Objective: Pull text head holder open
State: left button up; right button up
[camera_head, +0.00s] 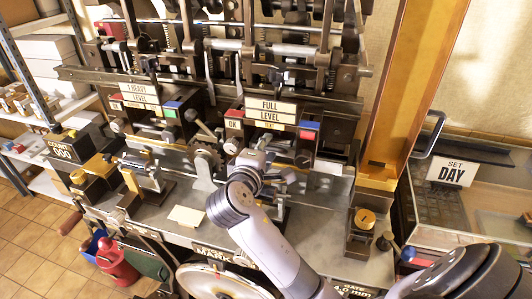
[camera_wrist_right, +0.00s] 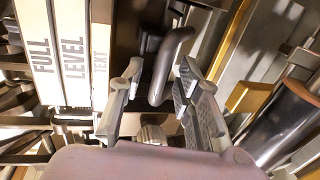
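The text head holder is marked by a small yellow TEXT label (camera_wrist_right: 100,70) under the FULL and LEVEL plates (camera_head: 270,111) in the middle of the press. A dark, curved handle (camera_wrist_right: 165,68) stands beside that label in the right wrist view. My right gripper (camera_wrist_right: 158,92) is open, with one finger on each side of the handle. I cannot tell whether either finger touches it. In the head view my right gripper (camera_head: 278,176) is small and partly hidden by its own wrist, in front of the press below the plates. My left gripper is not in view.
Another station with HEAVY and LEVEL plates (camera_head: 141,93) stands to the left. An orange upright column (camera_head: 400,85) rises to the right. A pale card (camera_head: 187,216) lies on the bench. A red pot (camera_head: 117,262) is at the lower left.

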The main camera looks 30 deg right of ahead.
jog(key=shift+w+d+f, duration=0.15)
jog(key=shift+w+d, duration=0.1)
jog(key=shift+d, duration=0.1)
jog(key=shift+c, duration=0.2)
grip_shut()
dwell(0.5)
